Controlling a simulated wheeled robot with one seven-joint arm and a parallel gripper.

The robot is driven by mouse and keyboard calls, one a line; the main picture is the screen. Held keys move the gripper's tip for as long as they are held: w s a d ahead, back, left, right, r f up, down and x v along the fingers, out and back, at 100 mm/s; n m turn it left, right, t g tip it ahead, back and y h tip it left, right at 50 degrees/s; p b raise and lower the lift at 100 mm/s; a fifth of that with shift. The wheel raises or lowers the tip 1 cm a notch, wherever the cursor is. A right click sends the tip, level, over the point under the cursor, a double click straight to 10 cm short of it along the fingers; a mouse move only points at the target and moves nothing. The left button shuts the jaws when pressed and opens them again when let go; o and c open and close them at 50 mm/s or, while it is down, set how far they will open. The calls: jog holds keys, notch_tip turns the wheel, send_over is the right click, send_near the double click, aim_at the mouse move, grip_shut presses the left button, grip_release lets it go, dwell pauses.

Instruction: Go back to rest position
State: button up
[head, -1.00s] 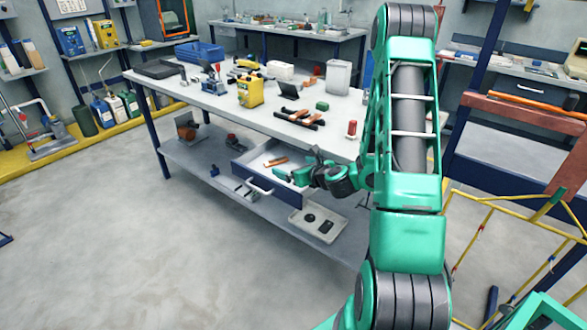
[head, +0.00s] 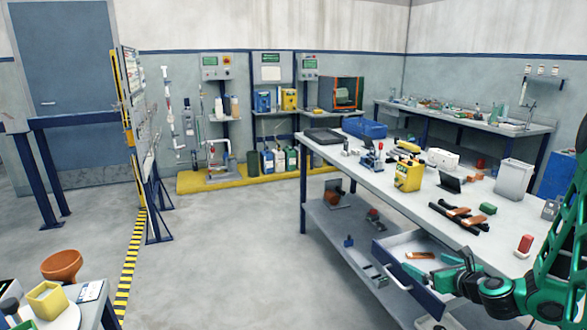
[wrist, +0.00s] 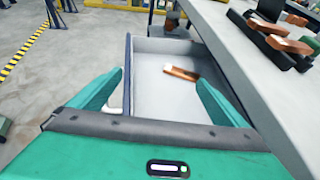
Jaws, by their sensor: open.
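My gripper (head: 436,280) is at the lower right in the head view, at the open drawer (head: 385,262) under the workbench. In the wrist view its two green fingers (wrist: 158,92) are spread apart with nothing held between them. The drawer (wrist: 150,100) lies beyond and below the fingers in that view. A small orange-brown piece (wrist: 181,73) with a pale end lies inside the drawer. It also shows in the head view (head: 420,255). My green arm reaches in from the right edge.
The workbench (head: 465,190) carries a yellow box (head: 407,175), a blue crate (head: 365,128) and a white bin (head: 514,179). The floor (head: 230,250) between is clear.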

jog(key=s+a+n+g, duration=0.1)
jog(key=n, duration=0.2)
jog(key=s+a+r+n+y, duration=0.1)
jog(key=n, duration=0.2)
jog(key=s+a+r+n+g, duration=0.1)
jog(key=s+a+n, duration=0.1)
jog(key=shift+n+g+y, duration=0.3)
jog(key=shift+n, duration=0.1)
jog(key=s+d+r+n+g+h, duration=0.1)
jog(key=s+r+n+g, duration=0.2)
jog(key=s+n, duration=0.3)
jog(key=s+d+r+n+g+h, duration=0.1)
jog(key=s+r+n+g, duration=0.3)
jog(key=s, duration=1.3)
jog(key=s+d+r+n+g+h, duration=0.1)
jog(key=s+r+n+g, duration=0.2)
jog(key=s+n, duration=0.5)
jog(key=s+r, duration=0.1)
jog(key=s, duration=0.2)
jog(key=shift+s+d+r+n+g, duration=0.2)
jog(key=shift+s+r+n+g, duration=0.1)
jog(key=shift+r+n, duration=0.1)
jog(key=shift+w, duration=0.1)
jog(key=shift+w+f, duration=0.3)
jog(key=shift+w, duration=0.3)
jog(key=shift+c, duration=0.6)
